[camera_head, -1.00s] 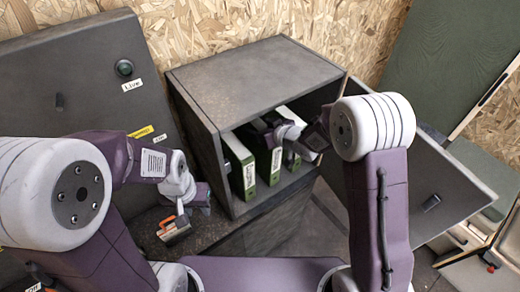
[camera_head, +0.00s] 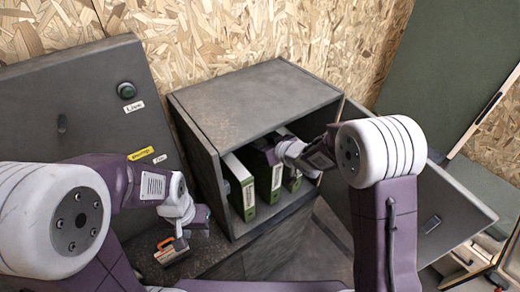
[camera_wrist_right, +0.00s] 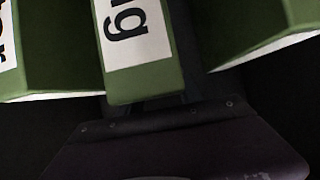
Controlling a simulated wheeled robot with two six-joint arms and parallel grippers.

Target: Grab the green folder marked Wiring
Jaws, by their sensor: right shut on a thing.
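Several green folders with white labels stand upright in the open dark cabinet in the head view. My right gripper (camera_head: 263,152) reaches in at the middle folder (camera_head: 275,184). In the right wrist view, a green folder (camera_wrist_right: 140,80) fills the centre. Its label shows letters ending in "ng", the rest cut off. My right gripper (camera_wrist_right: 150,108) is shut on this folder; the fingers are mostly hidden. Another folder (camera_head: 240,190) stands to the left, and one (camera_head: 292,180) to the right. My left gripper (camera_head: 197,220) hangs outside the cabinet's left side; its fingers are unclear.
The cabinet (camera_head: 245,100) has a right door (camera_head: 440,205) swung open. A dark panel (camera_head: 70,100) with a knob and labels leans at the left. A small orange-handled object (camera_head: 170,252) sits on the dark surface below my left gripper. Neighbouring folders stand close on both sides.

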